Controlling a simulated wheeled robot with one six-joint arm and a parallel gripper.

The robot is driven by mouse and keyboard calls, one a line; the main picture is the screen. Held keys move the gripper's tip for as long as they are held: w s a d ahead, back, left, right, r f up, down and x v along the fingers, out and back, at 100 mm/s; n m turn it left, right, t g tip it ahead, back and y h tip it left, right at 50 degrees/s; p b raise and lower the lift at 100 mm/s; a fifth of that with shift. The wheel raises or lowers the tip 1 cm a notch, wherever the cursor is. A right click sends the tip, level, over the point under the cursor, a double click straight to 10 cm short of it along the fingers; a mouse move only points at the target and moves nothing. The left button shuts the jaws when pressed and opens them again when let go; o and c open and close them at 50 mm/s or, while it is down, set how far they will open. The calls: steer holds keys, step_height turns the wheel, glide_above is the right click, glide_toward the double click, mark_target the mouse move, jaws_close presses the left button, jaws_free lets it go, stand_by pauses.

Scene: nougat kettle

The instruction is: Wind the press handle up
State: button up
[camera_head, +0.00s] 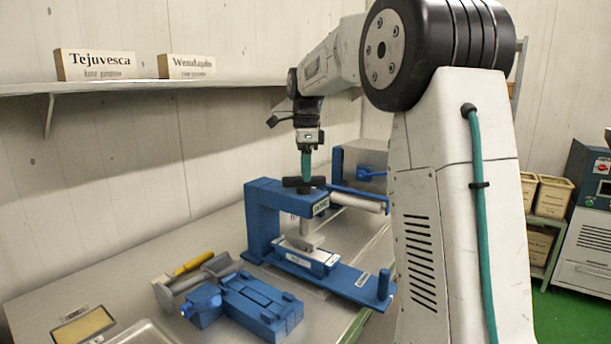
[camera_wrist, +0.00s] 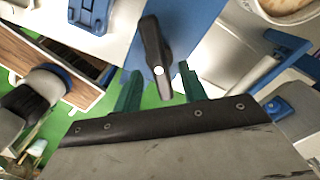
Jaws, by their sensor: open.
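The press (camera_head: 262,215) is a blue frame on the bench with a metal screw (camera_head: 307,228) running down to a small plate. Its black bar handle (camera_head: 304,182) sits across the top. My gripper (camera_head: 306,172) points down just above this handle, with its green fingers close to it. In the wrist view the handle (camera_wrist: 151,42) runs up from between the two green fingers, and its near end lies between them. My gripper (camera_wrist: 160,80) is open there, with a gap visible on each side of the handle. I cannot tell the exact height between fingertips and handle.
A blue vice-like block (camera_head: 257,305) and a yellow-handled tool (camera_head: 193,262) lie at the front left of the bench. A white roller (camera_head: 356,202) is right of the press. A blue post (camera_head: 384,284) stands at the base's right end. A shelf (camera_head: 130,86) hangs behind.

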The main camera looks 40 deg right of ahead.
steer(key=shift+f, duration=1)
jaws_close()
steer(key=shift+n, duration=0.4)
steer(key=n, duration=0.9)
steer(key=shift+w, duration=0.15)
steer(key=n, duration=0.5)
steer(key=shift+w+n, duration=0.1)
steer(key=shift+n, duration=0.3)
steer(key=shift+a+n, duration=0.1)
steer(key=shift+n, duration=2.1)
